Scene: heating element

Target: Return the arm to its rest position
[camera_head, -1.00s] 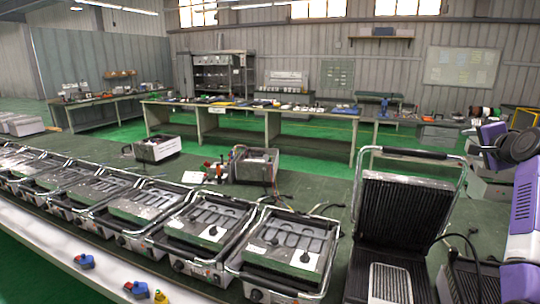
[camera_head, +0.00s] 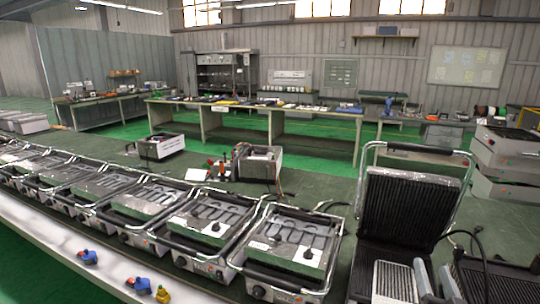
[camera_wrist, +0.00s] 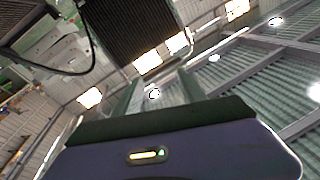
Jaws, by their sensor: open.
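My gripper (camera_wrist: 158,92) shows in the wrist view above its purple-grey housing with a dark edge. Its two greenish fingers stand apart with nothing between them. The wrist view is tilted and looks up past a dark ribbed grill plate (camera_wrist: 128,32) towards the roof and ceiling lights. In the head view the open contact grill (camera_head: 412,212) stands at the right with its ribbed lid raised.
Several grill units (camera_head: 285,248) stand in a row along the white bench edge (camera_head: 110,270). Blue parts (camera_head: 138,284) and a yellow part (camera_head: 162,294) lie on that edge. Long worktables (camera_head: 240,115) stand at the back. Stacked grey boxes (camera_head: 507,160) stand at the right.

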